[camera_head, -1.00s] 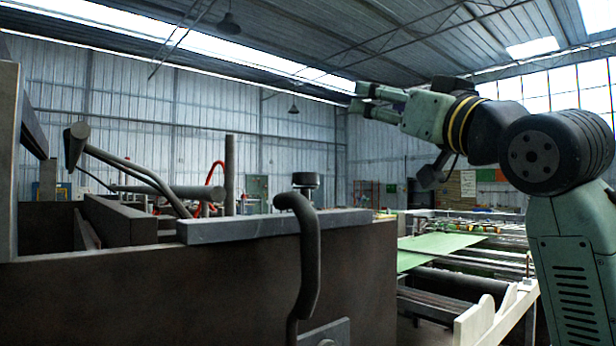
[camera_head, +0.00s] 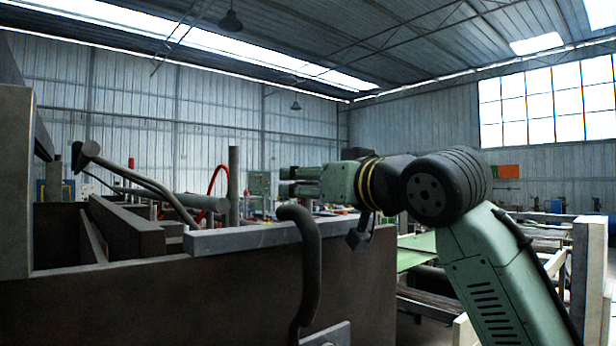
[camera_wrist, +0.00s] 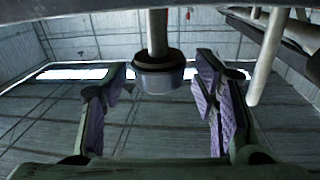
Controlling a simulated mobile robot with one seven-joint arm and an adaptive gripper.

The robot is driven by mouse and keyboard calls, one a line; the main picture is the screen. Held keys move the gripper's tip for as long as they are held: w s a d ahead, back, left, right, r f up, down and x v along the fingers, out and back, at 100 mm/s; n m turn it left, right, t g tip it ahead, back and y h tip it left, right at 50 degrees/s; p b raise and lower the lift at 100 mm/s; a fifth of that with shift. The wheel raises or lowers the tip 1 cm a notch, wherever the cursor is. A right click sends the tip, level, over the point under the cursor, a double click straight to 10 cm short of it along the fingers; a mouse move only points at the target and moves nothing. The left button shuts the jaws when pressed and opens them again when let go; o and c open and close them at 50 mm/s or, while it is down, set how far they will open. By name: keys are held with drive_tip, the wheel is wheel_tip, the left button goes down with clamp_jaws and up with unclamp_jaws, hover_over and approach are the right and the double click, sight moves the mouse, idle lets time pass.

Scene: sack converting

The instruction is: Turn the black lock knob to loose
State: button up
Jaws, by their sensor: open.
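In the wrist view the black lock knob (camera_wrist: 158,80) is a short round cap with a dark rim and a greyer end, on a grey stem. It sits between the two fingers of my gripper (camera_wrist: 163,72), with a visible gap on each side. The fingers have purple ribbed pads and are open and empty. In the head view my gripper (camera_head: 287,181) is level and points left, above the brown machine wall. The knob cannot be made out there; my gripper covers the place where it stood.
A dark bent lever (camera_head: 308,255) rises in front of the brown machine wall (camera_head: 180,305), close below my gripper. A grey upright post (camera_head: 234,185) stands just left of the fingertips. A grey bar (camera_head: 250,238) lies along the wall top. Pale tubes (camera_wrist: 268,50) show at the wrist view's upper right.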

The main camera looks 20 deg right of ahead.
drive_tip(key=shift+w+a, duration=0.1)
drive_tip(key=shift+w, duration=0.3)
drive_tip(key=shift+c, duration=0.3)
